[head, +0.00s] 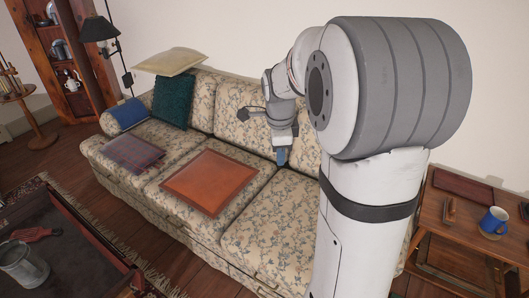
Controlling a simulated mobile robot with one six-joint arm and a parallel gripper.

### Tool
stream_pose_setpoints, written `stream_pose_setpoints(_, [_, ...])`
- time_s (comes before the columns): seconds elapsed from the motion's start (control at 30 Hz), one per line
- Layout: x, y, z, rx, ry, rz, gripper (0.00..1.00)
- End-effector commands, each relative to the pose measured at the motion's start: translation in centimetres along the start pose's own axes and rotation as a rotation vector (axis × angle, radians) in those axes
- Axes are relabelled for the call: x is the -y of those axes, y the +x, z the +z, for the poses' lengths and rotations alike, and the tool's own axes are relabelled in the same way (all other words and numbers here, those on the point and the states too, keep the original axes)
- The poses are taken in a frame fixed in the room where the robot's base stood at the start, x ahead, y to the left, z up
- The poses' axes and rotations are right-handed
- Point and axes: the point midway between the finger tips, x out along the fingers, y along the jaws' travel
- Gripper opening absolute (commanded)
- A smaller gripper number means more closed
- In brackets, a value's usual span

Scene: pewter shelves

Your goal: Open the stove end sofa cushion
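A floral sofa has a left seat cushion (163,142), a middle one (250,158) and a right one (268,225). No stove shows, so I cannot tell which end is meant. A plaid flat cushion (133,154) lies on the left seat, and a rust-orange one (209,182) lies mainly on the middle seat. A blue bolster (125,115) sits at the left arm beside an upright teal cushion (172,100). A cream cushion (171,62) is at the backrest top. My gripper (281,157) points down near the right backrest, apart from these loose cushions; its fingers are too small to judge.
A dark low table (62,257) with a grey mug (23,265) stands at the front left. A wooden side table (470,214) with a blue mug (494,221) is at the right. A black lamp (98,29) stands behind the sofa's left end. My arm hides the sofa's right end.

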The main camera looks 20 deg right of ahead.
Motion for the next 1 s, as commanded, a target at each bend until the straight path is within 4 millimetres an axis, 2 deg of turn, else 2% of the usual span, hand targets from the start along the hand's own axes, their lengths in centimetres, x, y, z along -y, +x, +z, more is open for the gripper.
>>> stream_pose_setpoints(0.03, [1.3, 2.7, -0.7, -0.008, 0.125, 0.016, 0.33])
stream_pose_setpoints(0.1, [2.8, 4.8, -1.4, -0.018, 0.284, 0.027, 0.33])
stream_pose_setpoints(0.2, [4.3, 7.1, -2.3, -0.032, 0.460, 0.037, 0.33])
stream_pose_setpoints(0.33, [5.4, 8.7, -3.1, -0.042, 0.594, 0.043, 0.33])
stream_pose_setpoints(0.53, [5.6, 10.7, -3.3, -0.047, 0.639, 0.046, 0.33])
stream_pose_setpoints(0.8, [5.3, 14.9, -3.4, -0.046, 0.637, 0.047, 0.33])
stream_pose_setpoints(1.0, [5.2, 16.6, -3.5, -0.046, 0.637, 0.046, 0.33])
